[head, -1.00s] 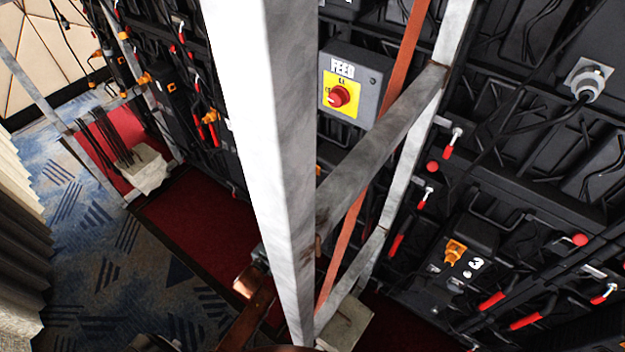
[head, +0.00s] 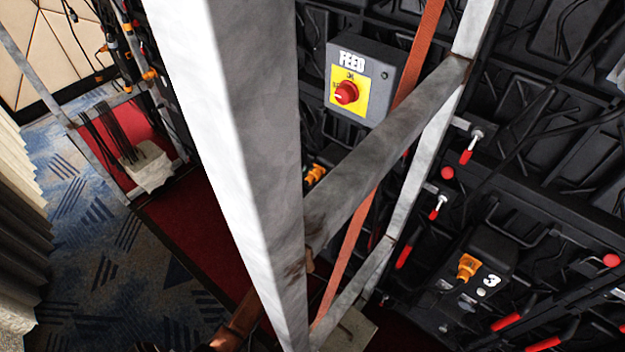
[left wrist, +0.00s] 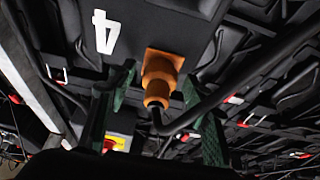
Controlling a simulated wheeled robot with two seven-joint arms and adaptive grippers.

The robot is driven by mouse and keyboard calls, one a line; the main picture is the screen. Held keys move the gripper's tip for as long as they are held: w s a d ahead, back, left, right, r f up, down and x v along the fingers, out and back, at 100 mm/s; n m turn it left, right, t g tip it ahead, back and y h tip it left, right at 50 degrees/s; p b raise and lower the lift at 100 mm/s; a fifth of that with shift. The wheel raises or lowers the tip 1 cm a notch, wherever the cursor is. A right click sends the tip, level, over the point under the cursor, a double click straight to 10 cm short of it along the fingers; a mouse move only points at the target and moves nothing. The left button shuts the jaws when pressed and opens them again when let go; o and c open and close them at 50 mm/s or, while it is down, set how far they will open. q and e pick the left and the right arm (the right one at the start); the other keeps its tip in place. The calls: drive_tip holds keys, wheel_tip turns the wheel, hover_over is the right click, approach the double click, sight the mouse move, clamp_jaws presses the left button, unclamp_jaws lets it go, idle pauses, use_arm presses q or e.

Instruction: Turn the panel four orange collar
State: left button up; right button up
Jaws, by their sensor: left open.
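The panel four orange collar (left wrist: 160,78) shows in the left wrist view, on a black box (left wrist: 140,30) with a white 4. A black cable leaves its lower end. My left gripper (left wrist: 158,76) is open, with its green-padded fingers on either side of the collar in the picture. I cannot tell whether they touch it. In the head view a copper-coloured part of my left arm (head: 238,322) shows at the bottom, and the post hides the gripper. An orange piece (head: 316,174) shows just right of the post; I cannot tell if it is this collar. My right gripper is not seen.
A grey metal post (head: 225,150) and slanted brace (head: 390,140) stand in front of the panels. A FEED box (head: 372,70) has a red knob (head: 346,93). Panel three has its own orange collar (head: 467,267). Carpet (head: 90,250) lies open at the left.

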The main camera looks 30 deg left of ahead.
use_arm(q)
drive_tip(key=c, duration=1.1)
drive_tip(key=shift+c, duration=0.2)
drive_tip(key=shift+m, duration=0.4)
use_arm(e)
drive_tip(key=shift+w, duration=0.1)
use_arm(q)
drive_tip(key=m+h, duration=0.1)
drive_tip(key=m, duration=0.1)
drive_tip(key=m+g+h+p, duration=0.1)
drive_tip(key=m+h, duration=0.1)
drive_tip(key=m, duration=0.1)
drive_tip(key=shift+a+r, duration=0.1)
drive_tip(key=shift+a, duration=0.1)
drive_tip(key=shift+a+m+g+h+p, duration=0.1)
drive_tip(key=shift+m+g+h+p, duration=0.45)
drive_tip(key=shift+m, duration=1.2)
drive_tip(key=shift+m+g+h+p, duration=0.4)
drive_tip(key=shift+m+h, duration=0.25)
drive_tip(key=shift+m, duration=1.1)
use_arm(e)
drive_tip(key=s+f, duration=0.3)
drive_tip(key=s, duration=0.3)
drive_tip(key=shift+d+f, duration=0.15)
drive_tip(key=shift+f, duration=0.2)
